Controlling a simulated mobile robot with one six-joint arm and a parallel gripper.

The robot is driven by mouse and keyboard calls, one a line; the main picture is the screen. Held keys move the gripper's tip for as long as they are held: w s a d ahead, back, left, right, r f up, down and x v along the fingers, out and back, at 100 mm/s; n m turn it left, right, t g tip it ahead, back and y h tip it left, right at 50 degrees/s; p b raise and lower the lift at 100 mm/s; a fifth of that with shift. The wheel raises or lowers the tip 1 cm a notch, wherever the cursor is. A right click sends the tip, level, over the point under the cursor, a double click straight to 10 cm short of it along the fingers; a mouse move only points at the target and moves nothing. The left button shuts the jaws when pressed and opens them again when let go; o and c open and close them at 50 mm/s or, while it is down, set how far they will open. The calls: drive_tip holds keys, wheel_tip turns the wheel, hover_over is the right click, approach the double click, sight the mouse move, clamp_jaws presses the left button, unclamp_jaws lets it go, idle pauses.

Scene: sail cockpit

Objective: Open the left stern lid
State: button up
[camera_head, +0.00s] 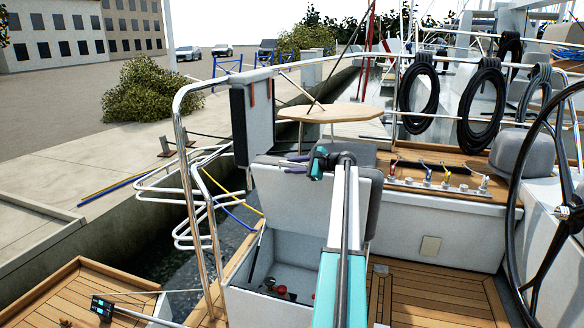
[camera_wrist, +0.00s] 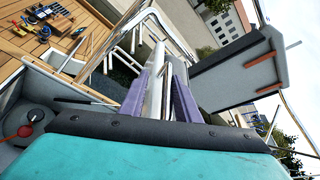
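The left stern lid (camera_head: 310,207) is a pale grey panel that stands raised, nearly upright, over the open stern locker (camera_head: 292,249). My gripper (camera_head: 297,163) is at the lid's upper edge, with one purple finger on the near side and the other at or behind the edge. In the wrist view my gripper (camera_wrist: 161,92) has its fingers apart, with a pale strip between them that looks like the lid's edge. Whether the fingers touch it is unclear. Part of the lid is hidden behind my arm in the head view.
The locker holds small red and dark items (camera_wrist: 29,118). A bent metal rail (camera_head: 187,170) and a grey upright panel (camera_head: 255,112) stand to the left. A round wooden table (camera_head: 330,112) is behind the lid. A steering wheel (camera_head: 514,190) is at right. Clear wooden deck (camera_head: 440,292) lies between.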

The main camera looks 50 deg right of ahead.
drive_tip(key=shift+s, duration=0.1)
drive_tip(key=b+v, duration=0.3)
drive_tip(key=v, duration=1)
drive_tip(key=shift+s, duration=0.35)
drive_tip(key=shift+w+r, duration=0.1)
drive_tip(key=shift+w, duration=0.05)
